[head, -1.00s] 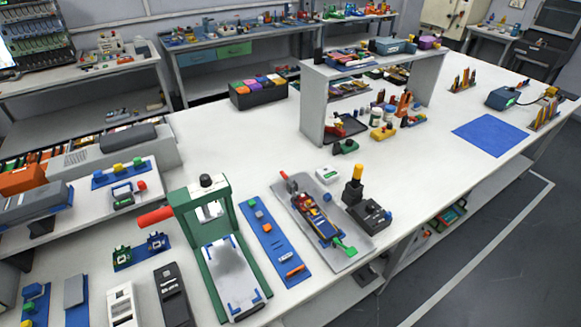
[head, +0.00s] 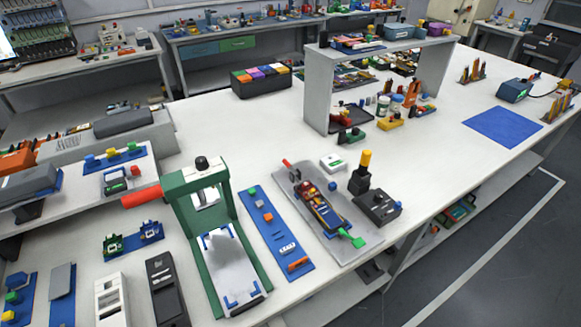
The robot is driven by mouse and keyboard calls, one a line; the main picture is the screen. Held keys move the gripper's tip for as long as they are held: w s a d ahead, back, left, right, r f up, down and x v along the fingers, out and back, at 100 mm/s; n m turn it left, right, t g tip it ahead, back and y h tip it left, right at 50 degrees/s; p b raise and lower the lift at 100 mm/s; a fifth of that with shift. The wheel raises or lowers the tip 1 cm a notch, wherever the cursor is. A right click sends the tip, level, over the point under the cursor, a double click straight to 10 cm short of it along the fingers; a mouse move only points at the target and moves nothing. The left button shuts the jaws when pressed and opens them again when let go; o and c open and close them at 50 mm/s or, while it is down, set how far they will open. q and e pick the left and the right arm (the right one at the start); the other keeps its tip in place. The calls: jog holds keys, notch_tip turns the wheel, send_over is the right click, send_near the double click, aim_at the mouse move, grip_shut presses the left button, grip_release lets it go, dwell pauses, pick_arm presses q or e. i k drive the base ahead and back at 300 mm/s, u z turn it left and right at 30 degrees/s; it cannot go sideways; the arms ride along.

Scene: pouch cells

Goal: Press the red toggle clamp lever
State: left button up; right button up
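A green frame press (head: 172,188) stands on the near part of the white bench, with a black knob on top. A thick red lever (head: 141,198) sticks out from its left side, roughly level. A shiny silver pouch (head: 222,262) lies flat on its base between blue corner pieces. To the right, a grey plate (head: 343,249) carries a yellow, blue and red fixture (head: 325,207) with a green tip. A small red-ended lever (head: 288,163) rises at the plate's far left corner. I cannot tell which red lever is the toggle clamp's. Neither gripper is in view.
A blue strip with small parts (head: 277,243) lies between press and plate. A black box with a yellow-topped post (head: 376,206) stands to the right. A grey shelf (head: 317,92) stands farther back.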

aim_at(284, 161)
jog(key=u, duration=3.2)
jog(key=k, duration=1.9)
jog(key=z, duration=1.35)
jog(key=i, duration=0.5)
